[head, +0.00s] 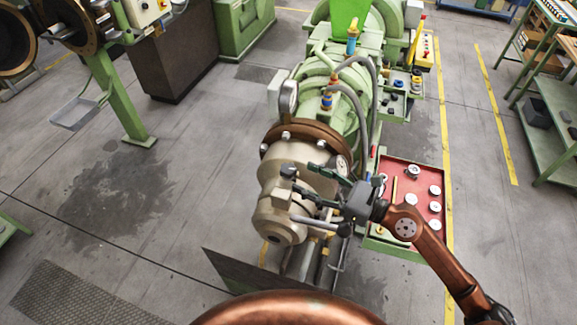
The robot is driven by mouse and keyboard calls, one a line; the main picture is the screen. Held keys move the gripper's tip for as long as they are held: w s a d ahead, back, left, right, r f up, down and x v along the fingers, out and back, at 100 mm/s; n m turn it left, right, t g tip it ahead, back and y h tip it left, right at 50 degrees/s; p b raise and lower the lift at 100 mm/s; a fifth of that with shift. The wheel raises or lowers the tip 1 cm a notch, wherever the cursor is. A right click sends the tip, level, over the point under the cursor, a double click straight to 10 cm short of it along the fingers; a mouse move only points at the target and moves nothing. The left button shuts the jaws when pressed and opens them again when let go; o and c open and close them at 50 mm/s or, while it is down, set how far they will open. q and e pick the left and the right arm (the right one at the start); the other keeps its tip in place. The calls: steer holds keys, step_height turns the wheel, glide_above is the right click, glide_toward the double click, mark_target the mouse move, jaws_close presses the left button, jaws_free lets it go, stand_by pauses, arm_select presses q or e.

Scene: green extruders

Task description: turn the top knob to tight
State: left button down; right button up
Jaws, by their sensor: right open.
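A small dark knob (288,172) stands on top of the beige extruder head (284,206), in the middle of the head view. I take it to be the top knob; its tight or loose marking is too small to read. My right gripper (306,180) comes in from the right over the extruder head. Its two dark fingers are spread open and point left toward the knob, with nothing seen between them. The fingertips look close to the knob, but I cannot tell whether they touch it. My left gripper is not in view.
Green shelving (556,110) stands far right. Open grey floor lies left.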

mark_target(290, 169)
steer(key=p+x, duration=0.1)
steer(key=x, duration=0.4)
steer(key=shift+a+r, duration=0.2)
steer(key=shift+a, duration=0.25)
steer(key=shift+w+a+f, duration=0.1)
steer(key=shift+w+a, duration=0.15)
steer(key=shift+a, duration=0.15)
steer(key=shift+d, duration=0.1)
steer(key=c, duration=1.2)
steer(key=p, duration=0.3)
steer(key=m+t+h+p, duration=0.1)
steer(key=p, duration=0.2)
steer(key=shift+r+t, duration=0.25)
steer(key=shift+t, duration=0.05)
steer(key=shift+o, duration=0.2)
steer(key=shift+f+m+p, duration=0.25)
steer(key=shift+m+p, duration=0.05)
steer(key=shift+p, duration=0.25)
steer(key=o, duration=1.2)
steer(key=shift+c, duration=0.2)
